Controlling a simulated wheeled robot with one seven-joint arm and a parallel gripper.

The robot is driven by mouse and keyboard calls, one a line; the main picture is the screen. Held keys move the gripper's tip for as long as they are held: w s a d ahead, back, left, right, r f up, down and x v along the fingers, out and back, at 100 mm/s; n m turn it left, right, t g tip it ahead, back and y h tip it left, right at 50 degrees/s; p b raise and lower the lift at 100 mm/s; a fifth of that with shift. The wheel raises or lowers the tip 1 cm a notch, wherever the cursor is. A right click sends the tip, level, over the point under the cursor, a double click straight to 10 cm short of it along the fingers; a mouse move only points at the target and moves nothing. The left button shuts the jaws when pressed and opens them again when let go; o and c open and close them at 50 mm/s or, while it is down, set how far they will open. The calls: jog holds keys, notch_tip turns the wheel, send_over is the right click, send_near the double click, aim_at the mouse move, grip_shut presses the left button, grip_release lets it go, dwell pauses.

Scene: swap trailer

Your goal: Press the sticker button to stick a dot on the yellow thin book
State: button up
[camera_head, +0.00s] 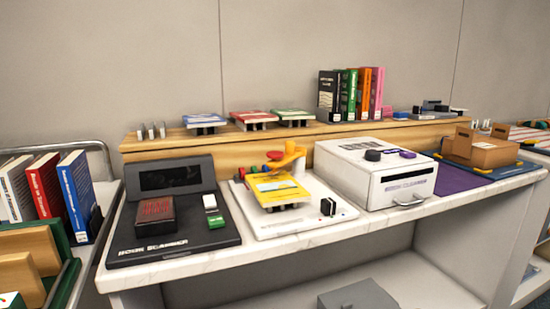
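The yellow thin book (282,188) lies tilted on a small dark stand on a white station (262,224) in the middle of the counter. Behind it a yellow-orange arm (285,155) on a pale post reaches over the book's far edge. Small coloured knobs (247,171), red, green and blue among them, sit at the station's back left. A small black-and-white switch-like block (328,206) stands at its front right. I cannot tell which part is the sticker button, and no dot is clear on the book. My gripper is not in view.
A dark book scanner (175,238) stands left of the station, and a white book cleaner (375,175) stands right. A wooden ledge (235,154) behind holds flat books and upright books (351,94). A cart with books (48,190) is at far left. The marble front edge is clear.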

grip_shut()
dwell(1.4)
